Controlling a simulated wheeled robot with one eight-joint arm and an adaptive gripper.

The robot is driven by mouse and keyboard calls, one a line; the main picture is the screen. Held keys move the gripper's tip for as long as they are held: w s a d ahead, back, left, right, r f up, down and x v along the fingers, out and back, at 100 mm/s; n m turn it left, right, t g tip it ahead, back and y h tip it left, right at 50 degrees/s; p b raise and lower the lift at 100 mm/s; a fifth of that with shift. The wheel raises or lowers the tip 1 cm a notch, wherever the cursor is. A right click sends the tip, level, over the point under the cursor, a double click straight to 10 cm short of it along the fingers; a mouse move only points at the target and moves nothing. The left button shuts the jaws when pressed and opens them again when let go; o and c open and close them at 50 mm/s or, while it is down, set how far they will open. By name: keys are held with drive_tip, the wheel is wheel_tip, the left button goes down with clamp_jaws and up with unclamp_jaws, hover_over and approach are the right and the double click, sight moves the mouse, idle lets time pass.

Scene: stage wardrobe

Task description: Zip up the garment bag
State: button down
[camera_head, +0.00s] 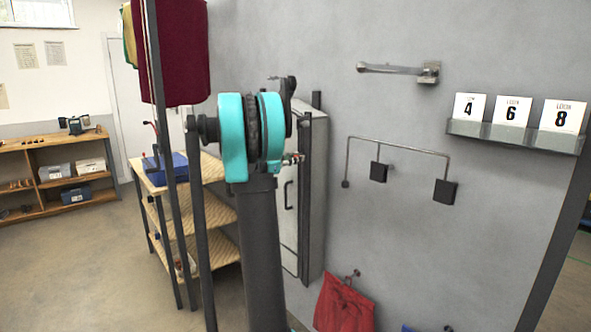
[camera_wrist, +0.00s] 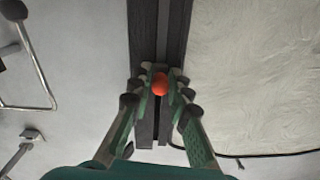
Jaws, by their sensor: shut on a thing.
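In the wrist view, my gripper (camera_wrist: 160,88) has its green fingers closed around a small orange-red ball, which looks like the zip pull (camera_wrist: 160,82). The pull sits over the slot of a dark double strip (camera_wrist: 143,40), which looks like the zip track. A cream, wrinkled surface, apparently the garment bag (camera_wrist: 255,75), lies right of the strip. In the head view, a tall pale panel with dark edges, likely the same bag (camera_head: 317,190), stands against the wall behind my arm.
A shelf unit (camera_head: 210,170) and a hanging maroon garment (camera_head: 180,50) stand left. A thin black cord (camera_wrist: 240,156) crosses the wrist view.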

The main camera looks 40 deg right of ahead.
wheel_tip(320, 180, up, 10)
drive_tip(key=shift+w+f, duration=0.1)
drive_tip(key=shift+f, duration=0.05)
drive_tip(key=c, duration=1.5)
unclamp_jaws()
drive_tip(key=shift+o, duration=0.2)
drive_tip(key=s+a, duration=0.1)
drive_tip(key=a, duration=1.1)
drive_tip(key=shift+s, duration=0.1)
